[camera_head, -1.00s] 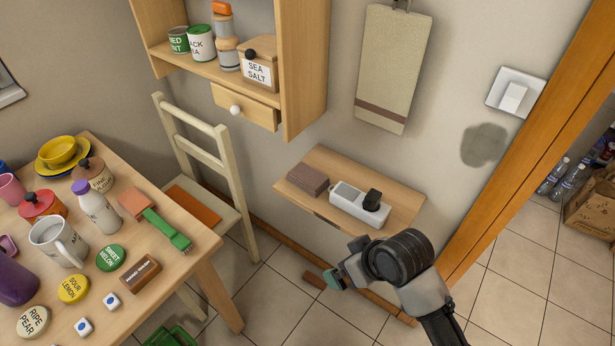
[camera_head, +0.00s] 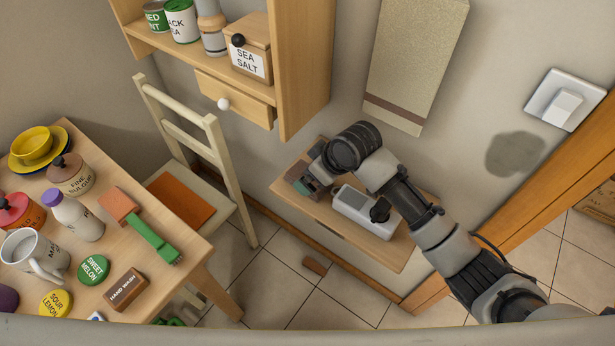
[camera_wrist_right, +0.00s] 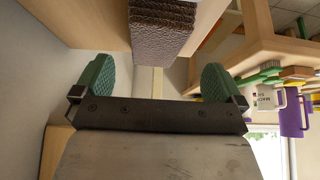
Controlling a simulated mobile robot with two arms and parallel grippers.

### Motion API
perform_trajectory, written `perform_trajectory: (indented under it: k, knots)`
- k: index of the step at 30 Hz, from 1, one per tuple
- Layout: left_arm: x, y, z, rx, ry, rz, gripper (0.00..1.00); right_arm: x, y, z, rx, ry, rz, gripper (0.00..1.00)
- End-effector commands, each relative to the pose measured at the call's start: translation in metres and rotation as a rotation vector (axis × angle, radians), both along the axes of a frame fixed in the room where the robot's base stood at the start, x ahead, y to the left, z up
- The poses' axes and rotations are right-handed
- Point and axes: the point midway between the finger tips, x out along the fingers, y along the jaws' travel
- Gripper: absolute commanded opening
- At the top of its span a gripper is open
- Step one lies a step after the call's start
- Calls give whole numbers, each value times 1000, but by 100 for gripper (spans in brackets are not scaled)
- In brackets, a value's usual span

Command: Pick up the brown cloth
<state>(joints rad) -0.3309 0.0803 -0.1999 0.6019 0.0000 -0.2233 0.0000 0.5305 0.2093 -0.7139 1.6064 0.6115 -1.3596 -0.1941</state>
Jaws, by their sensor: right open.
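The brown cloth (camera_wrist_right: 162,28) is a folded, textured stack on the small wooden wall shelf (camera_head: 385,255). In the right wrist view it lies ahead of my right gripper (camera_wrist_right: 158,80), at the top centre. Its near end is in line with the gap between the green fingertips, which are open and empty. In the head view my right gripper (camera_head: 306,182) is over the left end of the shelf and hides most of the cloth. I cannot tell how far the fingertips are from it. My left gripper is not in view.
A white box with a black knob (camera_head: 365,210) stands on the shelf, right of the gripper. A pale chair (camera_head: 190,150) and a crowded table (camera_head: 185,280) are to the left. A wooden cabinet (camera_head: 295,80) hangs above. A small brown block (camera_head: 315,266) lies on the floor.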

Motion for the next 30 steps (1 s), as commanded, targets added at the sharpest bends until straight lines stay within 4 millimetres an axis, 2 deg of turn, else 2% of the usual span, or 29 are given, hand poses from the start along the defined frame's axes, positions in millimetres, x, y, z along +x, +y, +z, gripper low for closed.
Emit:
perform_trajectory:
  k: [6, 9, 13, 21, 29, 30]
  knots:
    - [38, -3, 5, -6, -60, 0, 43, 12, 11, -23, -1, 3, -1, 100]
    - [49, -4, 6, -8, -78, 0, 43, 16, 17, -35, 0, 1, -2, 100]
    - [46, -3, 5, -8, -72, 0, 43, 18, 20, -43, -1, -1, 0, 100]
    - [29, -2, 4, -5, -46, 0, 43, 18, 20, -44, -1, -2, 0, 100]
    - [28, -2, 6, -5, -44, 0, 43, 18, 20, -46, -1, 0, 0, 100]
    - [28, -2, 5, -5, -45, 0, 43, 18, 20, -46, -1, -1, 0, 94]
